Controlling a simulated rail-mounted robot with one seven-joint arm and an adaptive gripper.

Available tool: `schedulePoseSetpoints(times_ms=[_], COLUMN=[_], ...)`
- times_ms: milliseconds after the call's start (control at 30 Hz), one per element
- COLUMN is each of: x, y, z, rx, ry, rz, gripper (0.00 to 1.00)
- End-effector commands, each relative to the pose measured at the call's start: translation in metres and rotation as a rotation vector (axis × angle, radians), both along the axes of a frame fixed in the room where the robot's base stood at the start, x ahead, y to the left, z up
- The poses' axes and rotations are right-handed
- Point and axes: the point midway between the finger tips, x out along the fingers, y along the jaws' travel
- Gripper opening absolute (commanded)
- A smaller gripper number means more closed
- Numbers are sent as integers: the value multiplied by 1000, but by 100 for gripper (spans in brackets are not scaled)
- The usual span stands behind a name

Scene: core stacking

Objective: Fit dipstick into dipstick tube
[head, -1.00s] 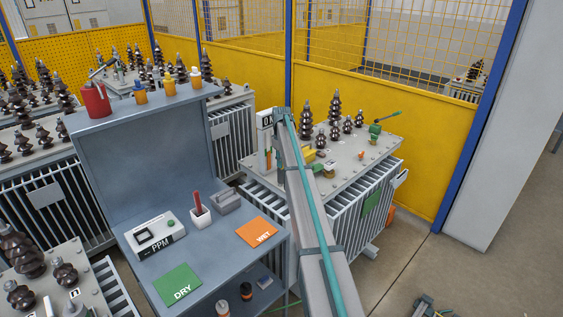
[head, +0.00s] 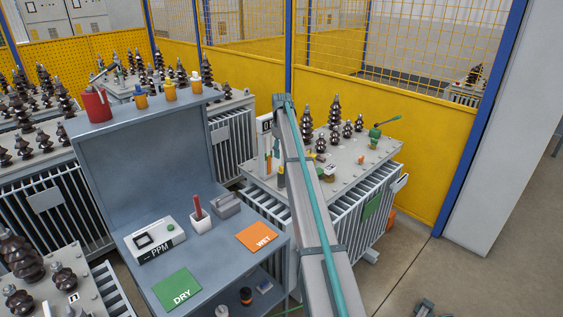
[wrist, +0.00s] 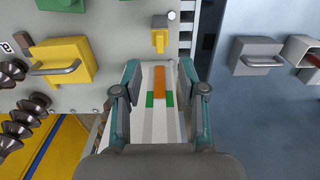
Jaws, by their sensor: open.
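My gripper (wrist: 158,103) is open and empty in the wrist view, with a finger on each side of a white panel (wrist: 150,128). The panel carries an orange strip (wrist: 160,82) and green marks. A small yellow fitting (wrist: 159,40) with a pale round cap is just ahead of the fingers. I cannot tell whether this is the dipstick or its tube. In the head view, my arm hides the gripper and part of the grey transformer (head: 352,178). I cannot clearly identify the dipstick or the tube in either view.
A yellow block with a handle (wrist: 62,62) is left of the gripper, by dark ribbed insulators (wrist: 18,128). A grey block with a handle (wrist: 253,55) is to the right. The workbench (head: 215,265) holds a PPM meter (head: 156,237), a green DRY card (head: 178,289) and an orange WET card (head: 257,236).

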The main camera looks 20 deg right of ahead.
Motion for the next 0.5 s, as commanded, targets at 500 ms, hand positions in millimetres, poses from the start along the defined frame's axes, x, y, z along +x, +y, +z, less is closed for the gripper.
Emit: schedulePoseSetpoints(times_ms=[500], x=[0], y=[0], z=[45], rx=[0], ry=[1], rz=[0], gripper=[41])
